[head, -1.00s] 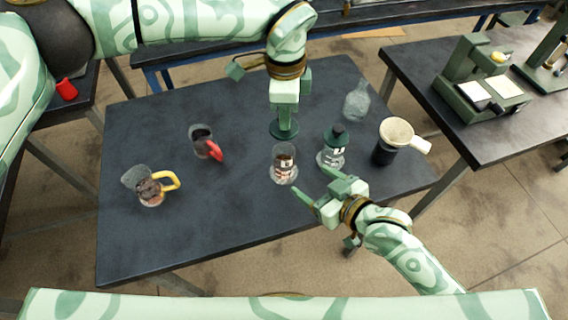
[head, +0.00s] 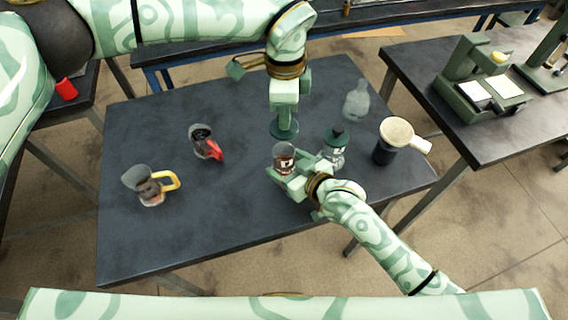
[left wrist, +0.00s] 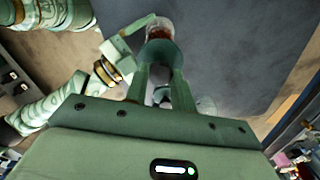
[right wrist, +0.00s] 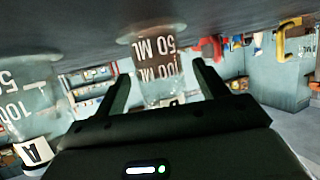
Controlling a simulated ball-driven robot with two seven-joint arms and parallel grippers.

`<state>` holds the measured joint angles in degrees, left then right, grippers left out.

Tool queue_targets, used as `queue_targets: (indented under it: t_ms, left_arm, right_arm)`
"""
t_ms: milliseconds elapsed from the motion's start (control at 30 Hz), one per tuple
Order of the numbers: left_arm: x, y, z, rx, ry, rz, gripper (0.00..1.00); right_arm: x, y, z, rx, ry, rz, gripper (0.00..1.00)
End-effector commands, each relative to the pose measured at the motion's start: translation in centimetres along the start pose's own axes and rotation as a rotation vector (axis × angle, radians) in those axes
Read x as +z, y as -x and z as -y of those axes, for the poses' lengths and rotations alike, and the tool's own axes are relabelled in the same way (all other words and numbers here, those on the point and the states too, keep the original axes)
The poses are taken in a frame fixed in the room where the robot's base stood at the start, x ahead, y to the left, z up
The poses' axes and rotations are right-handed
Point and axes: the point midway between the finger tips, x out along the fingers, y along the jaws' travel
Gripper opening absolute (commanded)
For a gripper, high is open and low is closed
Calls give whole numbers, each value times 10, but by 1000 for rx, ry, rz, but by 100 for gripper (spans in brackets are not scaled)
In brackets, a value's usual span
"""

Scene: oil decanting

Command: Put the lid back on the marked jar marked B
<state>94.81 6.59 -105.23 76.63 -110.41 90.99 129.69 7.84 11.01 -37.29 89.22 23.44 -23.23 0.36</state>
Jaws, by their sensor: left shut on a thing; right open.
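An open glass jar (head: 284,160) with brown contents stands mid-table. It shows between my right gripper's fingers in the right wrist view (right wrist: 155,65), with 50 ML and 100 ML markings; I cannot read a letter on it. My right gripper (head: 286,174) is open, its fingers on either side of the jar. My left gripper (head: 284,110) is shut on a dark green lid (head: 284,132) and holds it above and behind the jar. In the left wrist view the lid (left wrist: 163,54) partly covers the jar (left wrist: 160,28).
A green-lidded jar (head: 335,147) stands close right of the open jar; its label reads A in the right wrist view (right wrist: 36,151). A clear flask (head: 356,100) and a dark, cream-topped vessel (head: 392,143) stand farther right. Red-handled (head: 204,142) and yellow-handled (head: 148,187) jugs stand left.

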Motion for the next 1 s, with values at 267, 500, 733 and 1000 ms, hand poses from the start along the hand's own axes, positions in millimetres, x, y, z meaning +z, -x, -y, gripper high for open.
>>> queue_targets:
  t_ms: [267,500,733,1000]
  left_arm:
    - [0,0,0,0,0,0,4]
    - [0,0,0,0,0,0,4]
    - [0,0,0,0,0,0,4]
    - [0,-21,0,2,0,0,4]
  right_arm:
    - [0,-14,0,0,1,0,73]
    - [0,-14,0,0,1,0,67]
    - [0,-13,0,0,1,0,6]
    - [0,-13,0,1,1,0,6]
